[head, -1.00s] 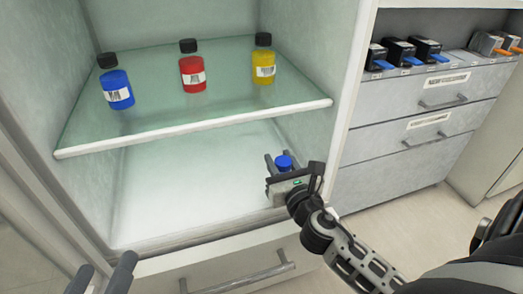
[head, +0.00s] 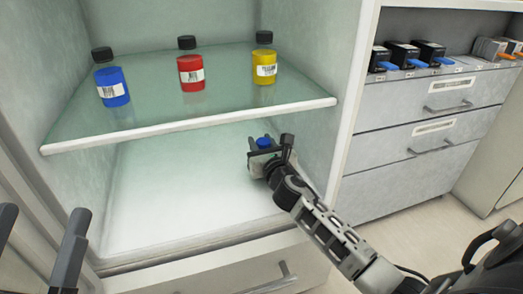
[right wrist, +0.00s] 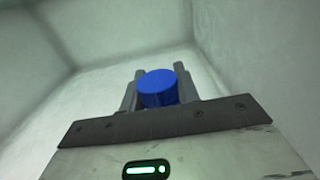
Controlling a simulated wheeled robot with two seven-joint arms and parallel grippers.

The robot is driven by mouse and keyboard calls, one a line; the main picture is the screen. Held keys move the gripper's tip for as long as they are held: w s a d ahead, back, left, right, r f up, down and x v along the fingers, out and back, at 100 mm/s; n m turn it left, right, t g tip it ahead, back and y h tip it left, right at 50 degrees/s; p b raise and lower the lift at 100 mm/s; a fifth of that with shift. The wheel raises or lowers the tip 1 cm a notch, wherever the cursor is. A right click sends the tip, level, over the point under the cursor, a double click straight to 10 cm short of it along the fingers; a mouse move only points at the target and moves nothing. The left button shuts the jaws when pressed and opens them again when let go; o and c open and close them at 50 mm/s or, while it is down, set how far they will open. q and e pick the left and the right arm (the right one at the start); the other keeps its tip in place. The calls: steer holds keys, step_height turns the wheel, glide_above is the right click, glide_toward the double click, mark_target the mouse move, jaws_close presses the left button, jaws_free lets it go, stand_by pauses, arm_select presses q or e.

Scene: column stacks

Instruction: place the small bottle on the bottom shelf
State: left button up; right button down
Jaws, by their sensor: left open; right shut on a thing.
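The small bottle shows only its blue cap (head: 264,142) in the head view. The cap also shows in the right wrist view (right wrist: 158,88), between the two fingers; the bottle's body is hidden. My right gripper (head: 263,146) is shut on the bottle, inside the cabinet below the glass shelf, over the right part of the bottom shelf (head: 180,200). I cannot tell whether the bottle touches the bottom shelf. My left gripper (head: 40,232) is open and empty at the lower left, outside the cabinet.
A blue bottle (head: 112,88), a red bottle (head: 191,73) and a yellow bottle (head: 264,70) with black caps stand on the glass shelf (head: 150,110), whose front edge is above my right gripper. The bottom shelf's left and middle are clear. Drawers (head: 430,110) stand at right.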

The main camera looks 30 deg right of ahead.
arm_select(q)
steer(key=shift+s+r+m, duration=0.1)
steer(key=shift+r+m, duration=0.2)
steer(key=shift+h, duration=0.3)
arm_select(e)
steer(key=shift+f, duration=0.2)
steer(key=c, duration=1)
jaws_free()
arm_select(q)
steer(key=shift+r, duration=0.2)
arm_select(e)
steer(key=shift+r, duration=0.25)
steer(key=p+v, duration=0.2)
steer(key=v, duration=0.9)
steer(key=shift+f, duration=0.15)
arm_select(q)
steer(key=shift+d+f+n+g+y, duration=0.1)
steer(key=shift+f+n+g+y, duration=0.35)
steer(key=shift+f+n+y, duration=0.5)
steer(key=shift+f+n+g+y, duration=0.5)
steer(key=shift+f+n, duration=0.55)
steer(key=shift+f, duration=0.3)
arm_select(e)
steer(key=shift+s+a, duration=0.2)
steer(key=shift+s, duration=0.3)
